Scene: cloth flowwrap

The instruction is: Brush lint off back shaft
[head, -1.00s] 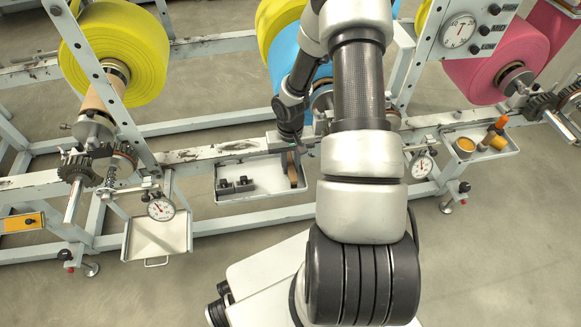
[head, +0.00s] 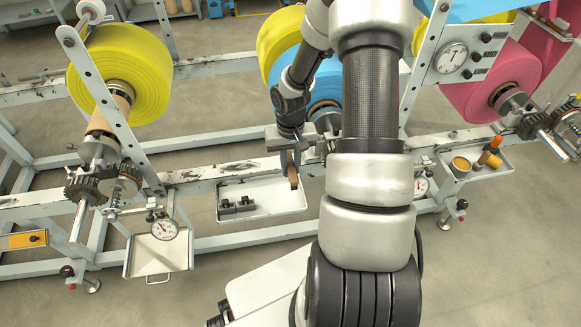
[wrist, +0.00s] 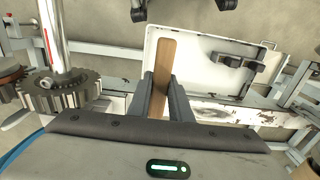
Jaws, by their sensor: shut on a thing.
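My gripper (wrist: 162,95) is shut on a flat brown wooden piece, likely the brush (wrist: 166,60); no bristles show. The brush also shows in the head view (head: 293,172), where it hangs over the right part of a white tray (head: 272,203). A bare metal shaft (wrist: 61,35) with a toothed gear (wrist: 62,93) stands left of my gripper in the wrist view, apart from the brush. Another shaft (head: 78,222) with a gear sticks out at the left of the head view. I cannot tell which is the back shaft, and lint is too small to see.
Black blocks (head: 237,205) lie in the tray. A grey frame rail (head: 215,172) runs behind it. Yellow (head: 135,75), blue (head: 318,85) and pink (head: 500,75) rolls sit along the frame. A side tray (head: 480,162) holds small containers. Open floor lies in front.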

